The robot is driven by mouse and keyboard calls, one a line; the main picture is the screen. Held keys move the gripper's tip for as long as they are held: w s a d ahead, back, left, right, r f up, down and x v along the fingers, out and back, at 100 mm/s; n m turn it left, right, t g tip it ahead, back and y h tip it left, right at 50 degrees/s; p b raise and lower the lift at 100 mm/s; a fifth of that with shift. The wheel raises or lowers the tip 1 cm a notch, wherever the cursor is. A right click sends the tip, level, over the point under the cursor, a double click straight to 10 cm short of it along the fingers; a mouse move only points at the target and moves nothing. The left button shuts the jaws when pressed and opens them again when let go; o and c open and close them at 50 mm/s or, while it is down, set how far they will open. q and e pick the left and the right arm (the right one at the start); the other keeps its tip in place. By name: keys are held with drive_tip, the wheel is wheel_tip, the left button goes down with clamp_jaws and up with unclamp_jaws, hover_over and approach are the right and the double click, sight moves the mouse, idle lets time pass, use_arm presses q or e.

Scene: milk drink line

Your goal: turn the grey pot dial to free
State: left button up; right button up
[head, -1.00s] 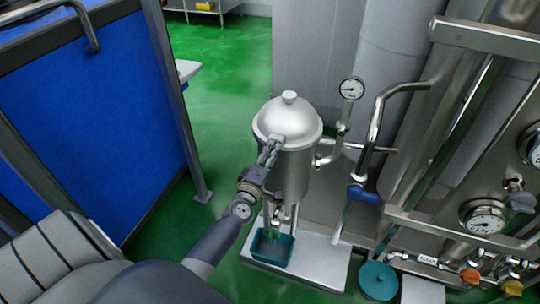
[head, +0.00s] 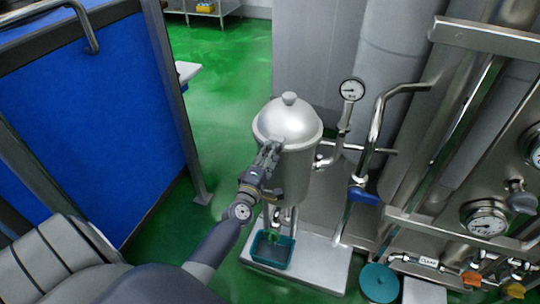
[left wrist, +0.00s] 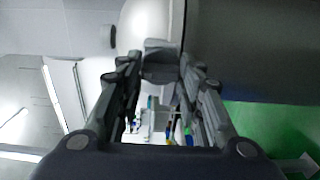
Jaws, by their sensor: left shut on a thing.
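The steel pot (head: 291,170) stands upright with its domed lid (head: 288,118) on. My left gripper (head: 271,152) reaches its front just below the lid. The grey dial (left wrist: 160,60) shows in the left wrist view between the fingertips of my left gripper (left wrist: 158,72), against the pale pot. The fingers are shut on it. In the head view the fingers largely cover the dial, and I cannot read its setting or any marks. My right gripper is not in view.
A teal tray (head: 272,249) sits under the pot on a pale base plate (head: 318,268). A gauge (head: 352,90) and pipes stand right of the pot. A blue panel (head: 90,120) is at left, with open green floor (head: 225,80) behind.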

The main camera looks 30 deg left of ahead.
use_arm(q)
drive_tip(key=o, duration=1.1)
drive_tip(key=shift+c, duration=0.2)
drive_tip(key=shift+s, duration=0.1)
drive_tip(key=v, duration=1.1)
drive_tip(key=shift+s, duration=0.4)
drive_tip(key=shift+d+f, duration=0.1)
drive_tip(key=shift+d, duration=0.1)
drive_tip(key=s+d+f+m+g+h, duration=0.1)
drive_tip(key=s+d+f+m+g, duration=0.25)
drive_tip(key=f, duration=0.65)
drive_tip(key=s+d+f+m+g+h, duration=0.25)
drive_tip(key=s+f+m, duration=0.2)
drive_tip(key=f, duration=0.65)
drive_tip(key=s+d+f+m+g+h, duration=0.1)
drive_tip(key=s+d+f+m+g, duration=0.2)
drive_tip(key=f, duration=0.7)
drive_tip(key=s+f+m+g, duration=0.2)
drive_tip(key=s+f+m, duration=0.2)
drive_tip(key=s, duration=0.5)
drive_tip(key=s+d+f+m+g, duration=0.1)
drive_tip(key=s+f+m+g, duration=0.2)
drive_tip(key=s+f, duration=0.4)
drive_tip(key=s+d+f+m+g, duration=0.1)
drive_tip(key=s+f+m, duration=0.4)
drive_tip(key=s, duration=0.7)
drive_tip(key=shift+s+f+g, duration=0.35)
drive_tip(key=shift+f+g, duration=0.45)
drive_tip(key=shift+f, duration=0.1)
